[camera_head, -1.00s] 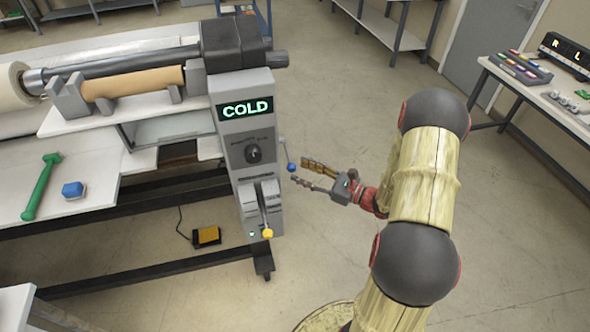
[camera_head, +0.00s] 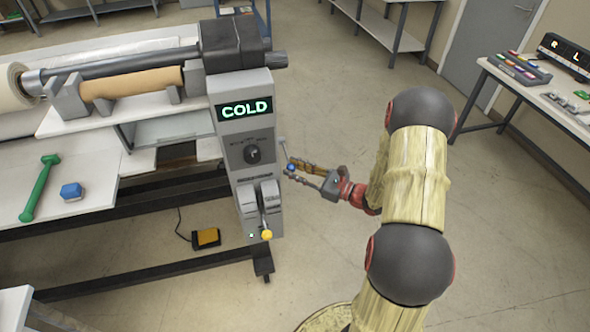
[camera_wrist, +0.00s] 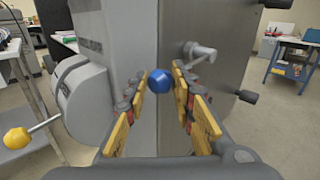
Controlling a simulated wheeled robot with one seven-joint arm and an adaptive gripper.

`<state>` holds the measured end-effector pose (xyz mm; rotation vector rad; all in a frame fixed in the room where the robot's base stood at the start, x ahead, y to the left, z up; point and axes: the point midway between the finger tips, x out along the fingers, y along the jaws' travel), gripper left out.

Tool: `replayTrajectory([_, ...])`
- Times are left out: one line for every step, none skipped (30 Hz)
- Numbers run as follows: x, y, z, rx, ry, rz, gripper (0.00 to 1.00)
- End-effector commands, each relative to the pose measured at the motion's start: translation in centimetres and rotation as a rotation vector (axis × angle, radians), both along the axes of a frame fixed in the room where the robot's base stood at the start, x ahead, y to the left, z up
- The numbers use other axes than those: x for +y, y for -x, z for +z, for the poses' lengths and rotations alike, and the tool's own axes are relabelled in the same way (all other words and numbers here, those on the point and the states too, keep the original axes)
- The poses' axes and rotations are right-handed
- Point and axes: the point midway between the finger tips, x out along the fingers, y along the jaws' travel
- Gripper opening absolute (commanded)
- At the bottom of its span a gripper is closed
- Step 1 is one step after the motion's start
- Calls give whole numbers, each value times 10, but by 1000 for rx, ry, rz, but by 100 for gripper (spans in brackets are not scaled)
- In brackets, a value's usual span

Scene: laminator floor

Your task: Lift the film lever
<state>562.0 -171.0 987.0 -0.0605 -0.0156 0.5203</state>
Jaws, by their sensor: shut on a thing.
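A lever with a blue ball knob (camera_head: 291,167) stands out from the right side of the grey laminator column. The ball also shows in the wrist view (camera_wrist: 160,81). My gripper (camera_head: 294,168) is at this knob, with its yellow-padded fingers (camera_wrist: 160,84) on either side of the ball, shut on it. A second lever, with a yellow knob (camera_head: 267,234), points down on the column's front and shows at the left in the wrist view (camera_wrist: 17,138). The frames do not label which one is the film lever.
The column carries a display reading COLD (camera_head: 245,109) and a black dial (camera_head: 253,154). A grey crank (camera_wrist: 201,51) is just beyond my fingers. A yellow pedal (camera_head: 206,237) lies on the floor. Open floor is to the right, before a side table (camera_head: 540,103).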

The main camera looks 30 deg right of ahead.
Motion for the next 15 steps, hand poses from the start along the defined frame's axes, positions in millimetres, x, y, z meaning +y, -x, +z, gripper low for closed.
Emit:
replayTrajectory([0,0,0,0,0,0,17])
replayTrajectory([0,0,0,0,1,0,15])
replayTrajectory([0,0,0,0,1,0,13])
replayTrajectory([0,0,0,0,1,0,11])
replayTrajectory([0,0,0,0,1,0,9])
replayTrajectory([0,0,0,0,1,0,7])
replayTrajectory([0,0,0,-1,0,0,5])
replayTrajectory([0,0,0,-1,0,0,3])
replayTrajectory([0,0,0,-1,0,0,1])
replayTrajectory([0,0,0,-1,0,0,0])
replayTrajectory([0,0,0,-1,0,0,0])
replayTrajectory([0,0,0,-1,0,0,0])
replayTrajectory([0,0,0,-1,0,0,0])
replayTrajectory([0,0,0,-1,0,0,0])
replayTrajectory([0,0,0,-1,0,0,0])
